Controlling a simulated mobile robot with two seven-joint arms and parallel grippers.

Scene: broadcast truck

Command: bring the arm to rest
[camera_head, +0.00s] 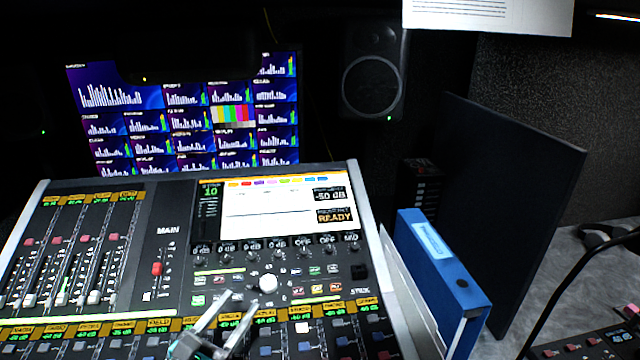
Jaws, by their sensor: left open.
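My left gripper (242,299) reaches in from the bottom edge, over the lower middle of the mixing console. Its two pale fingers are apart, with nothing seen between them. The fingertips point up the picture, just left of a round white knob (268,284) on the console; I cannot tell whether they touch the panel. The rest of the left arm is below the picture edge. My right gripper is not in view.
The mixing console (130,230) has faders, small knobs and a lit screen (265,212). A blue binder (440,275) stands at its right, beside a dark upright panel (510,190). Behind are a monitor wall (188,122) and a speaker (373,80). Another control panel (590,338) sits at lower right.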

